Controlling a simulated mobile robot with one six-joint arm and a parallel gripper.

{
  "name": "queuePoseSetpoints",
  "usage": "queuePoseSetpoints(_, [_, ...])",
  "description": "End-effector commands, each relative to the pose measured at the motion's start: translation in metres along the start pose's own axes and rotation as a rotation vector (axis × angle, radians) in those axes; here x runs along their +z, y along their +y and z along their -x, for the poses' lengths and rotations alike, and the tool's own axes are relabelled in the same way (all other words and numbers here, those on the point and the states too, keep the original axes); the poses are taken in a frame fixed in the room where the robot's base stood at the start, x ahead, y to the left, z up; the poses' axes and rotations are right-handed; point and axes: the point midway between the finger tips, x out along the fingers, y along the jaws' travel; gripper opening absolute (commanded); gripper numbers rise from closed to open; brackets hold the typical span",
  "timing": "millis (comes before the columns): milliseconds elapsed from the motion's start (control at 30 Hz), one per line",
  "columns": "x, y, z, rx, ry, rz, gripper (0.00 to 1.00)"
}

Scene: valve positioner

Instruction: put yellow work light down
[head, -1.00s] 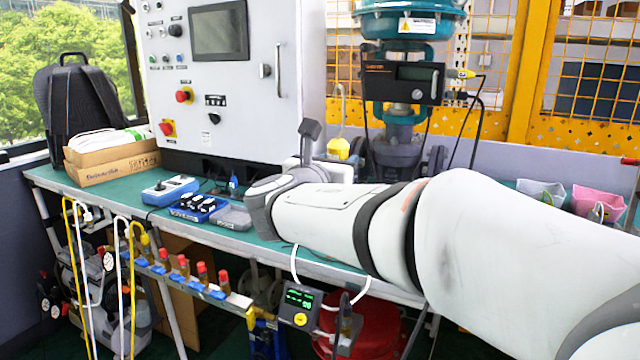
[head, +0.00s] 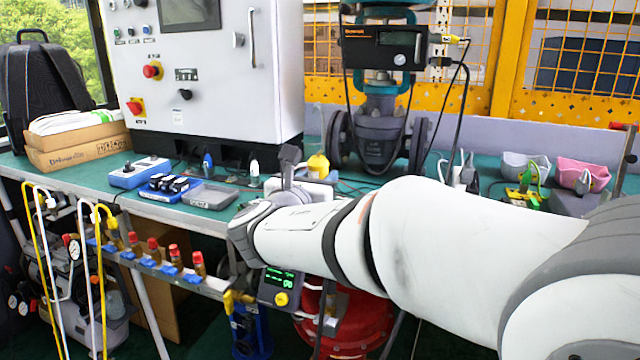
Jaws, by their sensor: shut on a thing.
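The yellow work light (head: 318,166) shows as a small yellow shape just beyond my wrist, above the green bench top (head: 225,217) and in front of the valve. My gripper (head: 314,181) is mostly hidden behind my own wrist and is shut on the work light. The fingers and the lower part of the light are hidden. I cannot tell whether the light touches the bench.
The valve with its positioner (head: 385,48) stands just behind the light. A blue device (head: 140,172), a blue tray (head: 168,188) and a grey case (head: 207,196) lie left. Grey (head: 524,167) and pink bins (head: 583,174) stand right. A control cabinet (head: 215,80) stands back left.

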Motion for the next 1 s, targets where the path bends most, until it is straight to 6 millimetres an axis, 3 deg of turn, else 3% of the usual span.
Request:
queuePoseSetpoints(267, [-0.002,0.000,0.000,0.001,-0.001,-0.001,0.06])
queuePoseSetpoints(300, [-0.002,0.000,0.000,0.001,0.000,-0.001,0.38])
queuePoseSetpoints(533, [-0.001,0.001,0.001,0.001,0.000,0.000,0.57])
queuePoseSetpoints(867, [0.004,0.001,0.001,0.002,0.000,-0.001,0.57])
queuePoseSetpoints(1000, [0.004,0.002,0.022,0.007,0.000,0.000,0.57])
